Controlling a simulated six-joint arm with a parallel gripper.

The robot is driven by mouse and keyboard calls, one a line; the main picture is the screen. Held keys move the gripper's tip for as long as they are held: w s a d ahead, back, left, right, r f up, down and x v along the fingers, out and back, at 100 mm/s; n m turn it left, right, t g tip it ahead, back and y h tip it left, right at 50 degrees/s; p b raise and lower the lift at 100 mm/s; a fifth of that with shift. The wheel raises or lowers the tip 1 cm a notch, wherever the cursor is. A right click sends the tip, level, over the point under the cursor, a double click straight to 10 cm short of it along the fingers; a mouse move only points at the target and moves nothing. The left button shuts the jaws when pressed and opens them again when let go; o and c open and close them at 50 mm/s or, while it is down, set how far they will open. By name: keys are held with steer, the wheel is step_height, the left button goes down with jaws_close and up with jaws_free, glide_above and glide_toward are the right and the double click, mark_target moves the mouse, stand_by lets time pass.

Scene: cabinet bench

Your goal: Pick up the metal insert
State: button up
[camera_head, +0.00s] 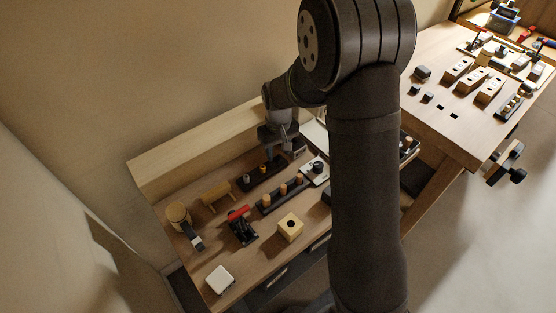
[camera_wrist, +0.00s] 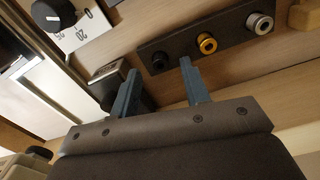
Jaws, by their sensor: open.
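A dark strip (camera_wrist: 182,50) holds a black insert (camera_wrist: 159,61), a gold insert (camera_wrist: 207,43) and a silver metal insert (camera_wrist: 260,23) in a row. In the head view the strip (camera_head: 255,180) lies near the back of the bench, with the metal insert (camera_head: 246,178) toward its left end. My gripper (camera_wrist: 159,66) is open and empty, its two blue-grey fingers apart. It appears above the strip's black-insert end, away from the metal insert. In the head view my gripper (camera_head: 287,148) is near the strip's right end.
A white dial plate (camera_wrist: 80,30) with a black knob lies close by. A row of wooden pegs (camera_head: 282,189), a red-handled clamp (camera_head: 240,214) and a wooden block with a hole (camera_head: 290,226) stand in front. A wooden back ledge (camera_head: 190,151) runs behind the strip.

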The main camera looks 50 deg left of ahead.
mark_target(278, 160)
step_height(278, 160, down, 2)
steer(key=shift+f, duration=0.15)
jaws_close()
stand_by(0.3)
